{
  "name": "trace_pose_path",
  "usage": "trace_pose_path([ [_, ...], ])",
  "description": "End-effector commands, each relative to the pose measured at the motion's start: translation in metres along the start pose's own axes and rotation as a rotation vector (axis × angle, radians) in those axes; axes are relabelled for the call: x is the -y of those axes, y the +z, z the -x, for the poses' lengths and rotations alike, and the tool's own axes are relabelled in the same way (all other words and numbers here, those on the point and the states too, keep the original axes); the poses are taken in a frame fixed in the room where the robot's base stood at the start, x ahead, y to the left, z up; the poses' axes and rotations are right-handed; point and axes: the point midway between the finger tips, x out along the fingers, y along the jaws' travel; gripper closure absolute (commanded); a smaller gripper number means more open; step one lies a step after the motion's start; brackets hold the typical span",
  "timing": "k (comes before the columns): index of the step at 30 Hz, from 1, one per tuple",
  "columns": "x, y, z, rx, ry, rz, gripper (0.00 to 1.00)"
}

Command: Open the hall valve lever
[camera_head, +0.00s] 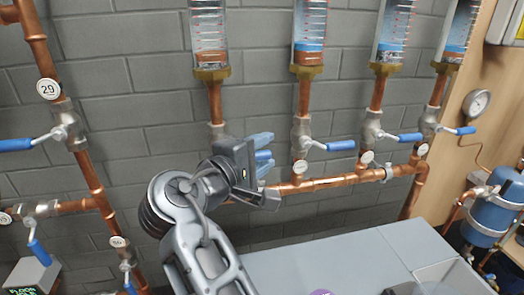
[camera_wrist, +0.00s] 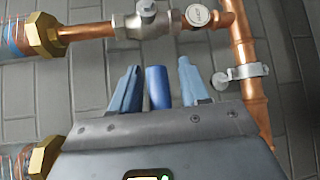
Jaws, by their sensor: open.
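My gripper (camera_head: 264,165) is at the leftmost of the row of valves on the wall pipes and hides most of that valve. In the wrist view its two pale blue fingers (camera_wrist: 159,85) are open. A blue lever handle (camera_wrist: 158,88) lies between them, with a narrow gap on each side. The lever's metal valve body (camera_wrist: 148,19) sits on the copper pipe just beyond the fingertips. A round white tag (camera_wrist: 197,15) is beside it, its text too small to read. In the head view a bit of this blue handle (camera_head: 263,155) shows between the fingers.
More blue-handled valves stand to the right, the nearest with its lever (camera_head: 341,146) pointing right. Clear sight tubes (camera_head: 309,30) rise above. A horizontal copper pipe (camera_head: 325,183) runs below. A grey surface (camera_head: 330,262) lies below; a blue tank (camera_head: 490,212) is far right.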

Motion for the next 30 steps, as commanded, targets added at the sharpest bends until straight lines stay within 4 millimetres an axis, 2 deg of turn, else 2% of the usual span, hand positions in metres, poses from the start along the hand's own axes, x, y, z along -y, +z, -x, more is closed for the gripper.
trace_pose_path([
  [5, 0.0001, 0.0, 0.0, 0.0, 0.0, 0.0, 0.56],
  [19, 0.0004, 0.0001, 0.0003, 0.0, -0.001, 0.0, 1.0],
  [30, 0.0007, -0.0001, 0.0005, 0.0, -0.001, 0.001, 1.0],
])
